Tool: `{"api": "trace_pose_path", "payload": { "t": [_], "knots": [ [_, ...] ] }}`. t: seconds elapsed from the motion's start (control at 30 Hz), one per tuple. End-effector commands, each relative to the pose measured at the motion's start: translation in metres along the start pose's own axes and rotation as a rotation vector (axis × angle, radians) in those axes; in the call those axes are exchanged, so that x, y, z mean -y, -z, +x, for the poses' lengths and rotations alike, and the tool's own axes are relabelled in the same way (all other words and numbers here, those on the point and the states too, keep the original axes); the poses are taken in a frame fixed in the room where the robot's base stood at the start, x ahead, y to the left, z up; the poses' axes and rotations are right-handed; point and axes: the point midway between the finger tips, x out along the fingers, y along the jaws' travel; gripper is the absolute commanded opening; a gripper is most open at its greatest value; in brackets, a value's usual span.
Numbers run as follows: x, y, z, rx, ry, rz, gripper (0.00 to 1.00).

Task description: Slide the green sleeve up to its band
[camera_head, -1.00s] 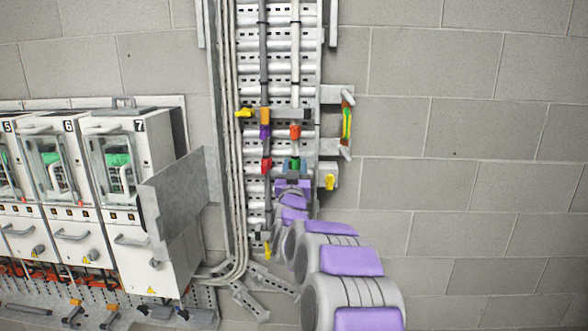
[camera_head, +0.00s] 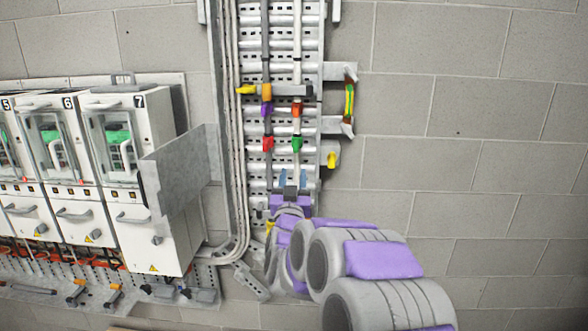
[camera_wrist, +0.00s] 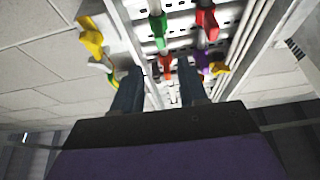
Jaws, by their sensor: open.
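The green sleeve (camera_head: 297,144) sits on the right-hand vertical cable, below an orange-red sleeve (camera_head: 297,110) on the same cable. It also shows in the wrist view (camera_wrist: 158,28), beyond and above my fingers. I cannot make out its band. My gripper (camera_head: 291,180) is below the green sleeve with a gap between them. In the wrist view my gripper (camera_wrist: 158,82) has its two dark blue fingers apart, with nothing held between them.
A red sleeve (camera_head: 268,144) and a purple sleeve (camera_head: 267,109) are on the neighbouring left cable. A bracket bar (camera_head: 290,91) crosses above. A yellow piece (camera_head: 332,160) sticks out at right. A metal plate (camera_head: 180,178) and cabinets (camera_head: 150,110) stand at left.

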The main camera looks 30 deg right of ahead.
Motion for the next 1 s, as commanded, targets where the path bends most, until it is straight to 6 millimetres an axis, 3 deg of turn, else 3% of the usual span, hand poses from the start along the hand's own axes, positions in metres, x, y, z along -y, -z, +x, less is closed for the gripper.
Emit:
{"api": "trace_pose_path", "payload": {
  "t": [0.1,0.33,1.0],
  "knots": [
    [0.0,-0.001,-0.019,0.002,0.001,0.0,0.43],
    [0.0,-0.001,-0.039,0.0,0.001,0.001,0.43],
    [0.001,-0.001,-0.043,0.003,0.003,0.001,0.43]
  ]
}}
